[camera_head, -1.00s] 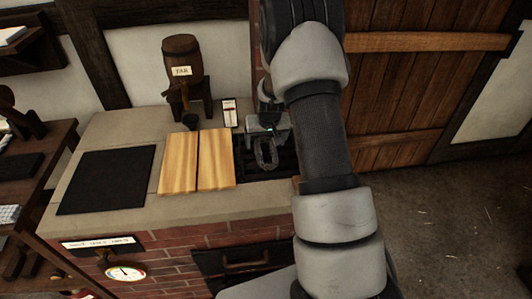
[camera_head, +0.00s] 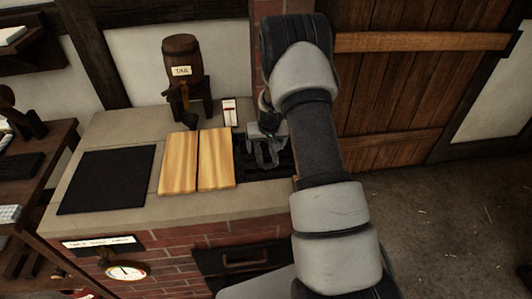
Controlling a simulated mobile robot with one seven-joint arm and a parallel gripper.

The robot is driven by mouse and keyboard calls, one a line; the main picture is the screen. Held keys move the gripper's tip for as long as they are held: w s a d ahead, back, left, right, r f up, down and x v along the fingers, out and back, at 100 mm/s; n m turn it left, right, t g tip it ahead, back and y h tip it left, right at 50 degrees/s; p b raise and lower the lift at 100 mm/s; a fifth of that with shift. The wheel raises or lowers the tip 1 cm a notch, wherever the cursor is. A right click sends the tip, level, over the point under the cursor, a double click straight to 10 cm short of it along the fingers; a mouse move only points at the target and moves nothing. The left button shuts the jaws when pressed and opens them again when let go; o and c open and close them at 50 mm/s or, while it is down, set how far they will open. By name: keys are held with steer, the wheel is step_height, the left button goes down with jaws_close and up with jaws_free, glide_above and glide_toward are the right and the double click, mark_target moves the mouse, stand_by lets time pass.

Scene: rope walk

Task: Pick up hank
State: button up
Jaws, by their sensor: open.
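My gripper (camera_head: 266,155) is at the right end of the stone-topped brick counter, over a dark recessed grate or opening (camera_head: 281,164). Its two grey fingers point down and stand apart. I cannot make out a hank between or under the fingers. The area below them is dark and small, and my arm covers part of the counter's right end.
Two pale wooden boards (camera_head: 197,161) lie just left of my gripper. A black mat (camera_head: 106,180) lies further left. A small barrel (camera_head: 182,62) on a stand and a white-and-red card (camera_head: 229,113) stand behind. A wooden door (camera_head: 415,85) is at right.

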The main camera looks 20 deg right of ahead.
steer(key=shift+f+b, duration=0.25)
steer(key=shift+b, duration=0.1)
stand_by(0.4)
steer(key=shift+r, duration=0.1)
steer(key=c, duration=1.3)
